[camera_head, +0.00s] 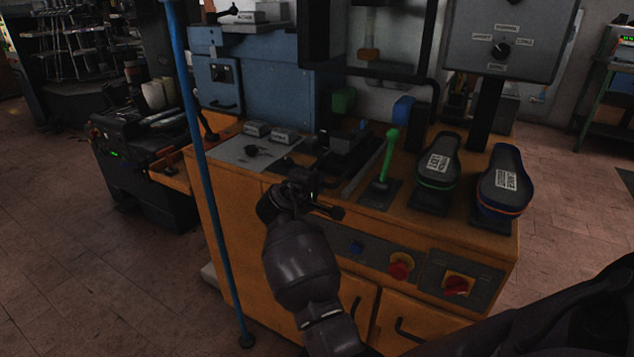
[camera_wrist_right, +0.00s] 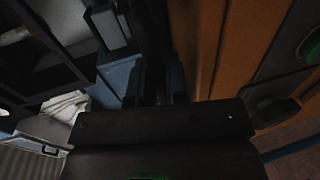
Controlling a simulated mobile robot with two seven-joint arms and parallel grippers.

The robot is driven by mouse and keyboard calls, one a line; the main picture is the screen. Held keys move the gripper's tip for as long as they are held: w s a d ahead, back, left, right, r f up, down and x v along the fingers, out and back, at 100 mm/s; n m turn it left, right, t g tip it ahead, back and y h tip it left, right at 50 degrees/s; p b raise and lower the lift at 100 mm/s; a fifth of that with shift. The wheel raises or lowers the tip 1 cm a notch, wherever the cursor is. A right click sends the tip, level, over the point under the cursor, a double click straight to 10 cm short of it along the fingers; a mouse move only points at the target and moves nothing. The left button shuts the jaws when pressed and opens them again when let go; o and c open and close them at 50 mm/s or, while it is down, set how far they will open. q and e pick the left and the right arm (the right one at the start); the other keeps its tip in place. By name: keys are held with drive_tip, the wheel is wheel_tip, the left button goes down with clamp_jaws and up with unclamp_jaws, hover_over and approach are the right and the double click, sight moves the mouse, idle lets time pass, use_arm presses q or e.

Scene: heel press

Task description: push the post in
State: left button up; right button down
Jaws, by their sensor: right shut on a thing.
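My right gripper (camera_head: 312,194) is at the front edge of the orange bench, beside a dark machine part. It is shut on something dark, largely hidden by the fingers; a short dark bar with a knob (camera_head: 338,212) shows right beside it. In the right wrist view the gripper's fingers (camera_wrist_right: 162,82) are dark and what lies between them is not clear. I cannot tell which part is the post. A dark slide-like mechanism (camera_head: 348,150) stands on the bench just behind the gripper. My left gripper is not in view.
A green lever (camera_head: 388,155) stands right of the gripper, with two shoe-sole-shaped pieces (camera_head: 437,172) (camera_head: 503,184) beyond it. Red knobs (camera_head: 401,266) are on the bench front. A blue pole (camera_head: 206,180) stands at left. A blue machine (camera_head: 255,85) is behind.

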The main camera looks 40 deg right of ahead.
sight(334, 169)
drive_tip(key=x, duration=0.2)
drive_tip(key=r+x, duration=0.1)
drive_tip(key=x, duration=0.1)
drive_tip(key=shift+d, duration=0.15)
drive_tip(key=shift+f, duration=0.1)
drive_tip(key=c, duration=1.4)
unclamp_jaws()
